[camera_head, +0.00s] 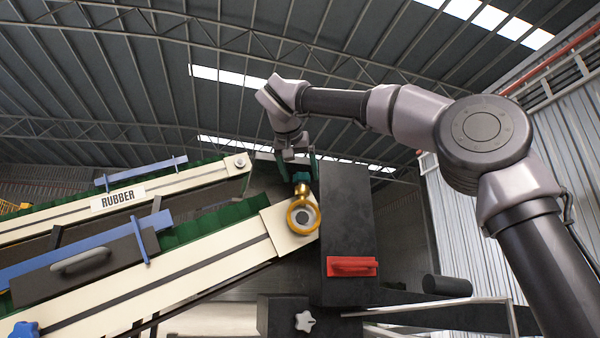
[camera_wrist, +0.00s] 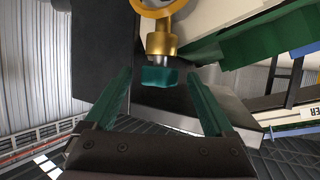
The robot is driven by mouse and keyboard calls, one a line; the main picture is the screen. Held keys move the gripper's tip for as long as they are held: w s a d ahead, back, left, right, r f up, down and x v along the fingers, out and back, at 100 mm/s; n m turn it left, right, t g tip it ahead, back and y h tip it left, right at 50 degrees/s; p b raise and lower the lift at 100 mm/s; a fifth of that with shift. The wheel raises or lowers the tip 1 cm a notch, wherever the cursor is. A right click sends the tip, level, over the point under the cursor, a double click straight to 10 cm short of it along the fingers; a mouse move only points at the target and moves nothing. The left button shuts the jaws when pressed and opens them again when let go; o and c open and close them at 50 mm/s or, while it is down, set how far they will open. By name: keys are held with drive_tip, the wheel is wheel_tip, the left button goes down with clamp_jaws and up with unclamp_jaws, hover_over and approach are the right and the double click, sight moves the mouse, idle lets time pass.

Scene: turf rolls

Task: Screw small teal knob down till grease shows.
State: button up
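The small teal knob (camera_head: 301,177) sits on top of a brass fitting (camera_head: 302,192) above a brass ring (camera_head: 303,215) at the upper end of the lower conveyor. In the wrist view the teal knob (camera_wrist: 159,77) lies ahead of the fingertips, with a short silver stem between it and the brass collar (camera_wrist: 161,44). My gripper (camera_wrist: 159,85) has its green fingers spread wide, one on each side of the knob, with a clear gap on both sides. In the head view my gripper (camera_head: 297,165) points down at the knob from above. I see no grease.
A dark box-shaped housing (camera_head: 346,215) with a red handle (camera_head: 352,266) stands just right of the knob. Cream conveyor rails with green belts (camera_head: 212,222) slope down to the left. A white star knob (camera_head: 304,321) and a black cylinder (camera_head: 447,286) are lower down.

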drive_tip(key=shift+r, duration=0.1)
drive_tip(key=v, duration=1)
drive_tip(key=shift+s, duration=0.45)
drive_tip(key=d+f+n+g, duration=0.2)
drive_tip(key=d+f+g, duration=0.1)
drive_tip(key=d+f, duration=0.75)
drive_tip(key=d+f+n+g, duration=0.15)
drive_tip(key=d+f, duration=0.55)
drive_tip(key=f, duration=0.7)
drive_tip(key=s+d+f+m+y, duration=0.2)
drive_tip(key=s+d+f, duration=0.2)
drive_tip(key=f, duration=0.6)
drive_tip(key=s+d+f+m+g+y, duration=0.1)
drive_tip(key=s+d+f, duration=0.4)
drive_tip(key=f, duration=0.5)
drive_tip(key=shift+d+f+m+y, duration=0.25)
drive_tip(key=shift+d+m+y, duration=0.5)
drive_tip(key=shift+m, duration=0.5)
drive_tip(key=shift+g, duration=0.25)
